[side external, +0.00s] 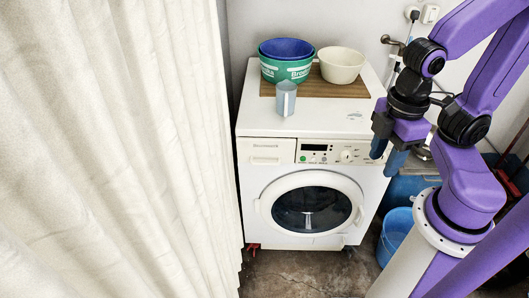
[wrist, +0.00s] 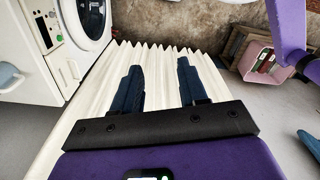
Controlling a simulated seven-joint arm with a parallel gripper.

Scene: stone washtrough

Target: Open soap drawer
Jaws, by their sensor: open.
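The soap drawer (side external: 265,151) is the white panel at the upper left of the washing machine's front, left of the control panel (side external: 324,152). Its front looks flush with the machine, so it appears closed. My gripper (side external: 386,158) hangs with its dark blue fingers pointing down, near the machine's upper right front corner. It is well to the right of the drawer and apart from it. In the wrist view my gripper (wrist: 158,75) has its two fingers spread with nothing between them.
On the washing machine (side external: 250,110) stand nested green and blue tubs (side external: 286,70), a cream bowl (side external: 341,64) and a grey-blue cup (side external: 286,98). A white curtain (side external: 110,150) fills the left. A blue bucket (side external: 393,228) stands at the right. Space before the drawer looks clear.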

